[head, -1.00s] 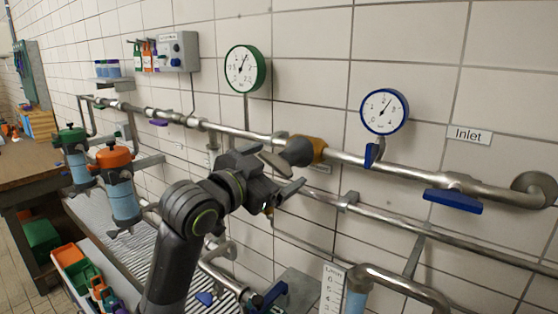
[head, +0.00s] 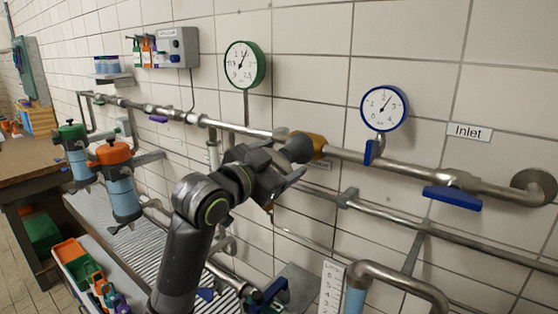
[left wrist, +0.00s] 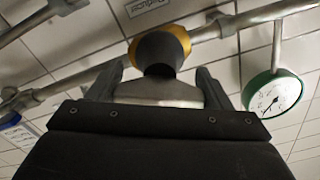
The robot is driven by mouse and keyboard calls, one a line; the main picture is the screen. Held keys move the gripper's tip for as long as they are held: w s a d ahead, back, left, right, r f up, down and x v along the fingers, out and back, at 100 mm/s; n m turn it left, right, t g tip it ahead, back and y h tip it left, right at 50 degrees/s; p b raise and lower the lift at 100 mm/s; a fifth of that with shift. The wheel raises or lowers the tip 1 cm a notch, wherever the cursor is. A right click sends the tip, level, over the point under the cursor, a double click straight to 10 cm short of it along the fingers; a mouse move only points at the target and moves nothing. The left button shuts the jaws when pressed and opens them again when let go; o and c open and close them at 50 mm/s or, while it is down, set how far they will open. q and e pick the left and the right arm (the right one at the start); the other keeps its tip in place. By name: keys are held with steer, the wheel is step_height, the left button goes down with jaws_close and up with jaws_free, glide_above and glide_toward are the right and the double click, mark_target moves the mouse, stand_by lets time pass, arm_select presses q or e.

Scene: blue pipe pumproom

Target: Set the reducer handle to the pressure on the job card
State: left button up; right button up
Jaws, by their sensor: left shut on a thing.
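The reducer (head: 318,146) is a brass-coloured body on the upper wall pipe, with a dark round collar facing me. In the left wrist view the brass body (left wrist: 181,38) and the dark collar show ahead, with a grey handle (left wrist: 158,92) across them. My left gripper (head: 277,168) is at the reducer, its two fingers on either side of the handle and shut on it. The green-rimmed gauge (head: 243,65) hangs left of the reducer, its needle pointing up and right. The blue-rimmed gauge (head: 384,107) is to the right. I cannot make out a job card. My right gripper is out of view.
A blue lever (head: 452,198) sits on the pipe below the Inlet sign (head: 468,132). A lower pipe (head: 385,220) runs under the reducer. Two blue filter housings (head: 122,195) and a workbench (head: 35,165) stand at the left. A crate (head: 75,262) holds coloured items.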

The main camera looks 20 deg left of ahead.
arm_select(q)
steer(key=shift+m, duration=1.6)
steer(key=o, duration=1)
steer(key=shift+b+v, duration=6.65)
steer(key=shift+v, duration=2.05)
